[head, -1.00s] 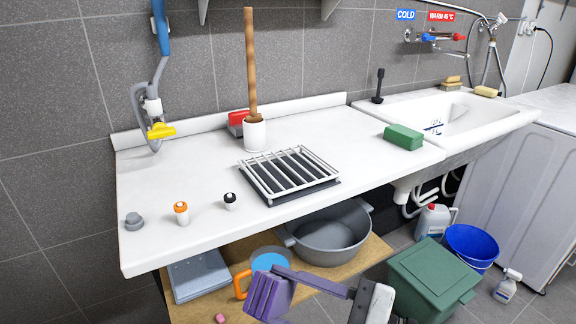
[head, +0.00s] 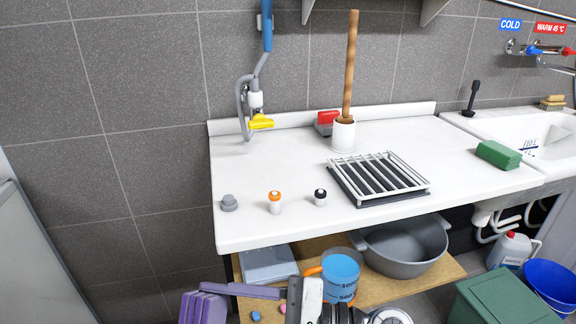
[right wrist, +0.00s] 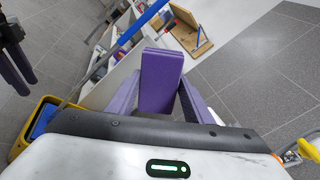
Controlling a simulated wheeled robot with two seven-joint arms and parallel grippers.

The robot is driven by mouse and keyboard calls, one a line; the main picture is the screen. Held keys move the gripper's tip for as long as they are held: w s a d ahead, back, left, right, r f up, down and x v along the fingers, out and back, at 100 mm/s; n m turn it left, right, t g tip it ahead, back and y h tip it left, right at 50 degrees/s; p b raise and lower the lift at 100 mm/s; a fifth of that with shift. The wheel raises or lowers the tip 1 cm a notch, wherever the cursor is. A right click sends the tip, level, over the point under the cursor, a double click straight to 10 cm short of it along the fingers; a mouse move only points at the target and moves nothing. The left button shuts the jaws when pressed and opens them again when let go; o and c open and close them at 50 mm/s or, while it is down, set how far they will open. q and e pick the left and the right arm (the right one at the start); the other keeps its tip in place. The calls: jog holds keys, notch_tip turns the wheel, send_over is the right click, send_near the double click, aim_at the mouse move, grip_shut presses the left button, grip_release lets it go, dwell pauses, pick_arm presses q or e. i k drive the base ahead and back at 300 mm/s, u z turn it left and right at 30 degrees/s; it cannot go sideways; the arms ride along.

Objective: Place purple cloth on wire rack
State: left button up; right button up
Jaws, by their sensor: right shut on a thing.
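The purple cloth (head: 203,308) is a folded block at the bottom left of the head view, partly cut off by the frame edge. My right gripper (head: 212,293) is shut on it, in front of and below the counter. In the right wrist view the cloth (right wrist: 160,80) stands between two purple fingers. The wire rack (head: 378,178) is white and lies empty on a dark mat on the counter, up and to the right of the cloth. My left gripper (right wrist: 16,68) shows only at the upper left edge of the right wrist view; its opening is unclear.
On the white counter (head: 270,170) stand a grey knob (head: 229,203), orange-topped (head: 274,203) and black-topped (head: 320,198) bottles, and a plunger in a white holder (head: 343,136). A green sponge (head: 498,154) lies right of the rack. A grey basin (head: 405,245) and blue jug (head: 341,270) sit below.

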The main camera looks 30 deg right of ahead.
aim_at(377, 170)
jog(key=u, duration=1)
jog(key=k, duration=0.95)
jog(key=z, duration=1.5)
jog(key=i, duration=0.5)
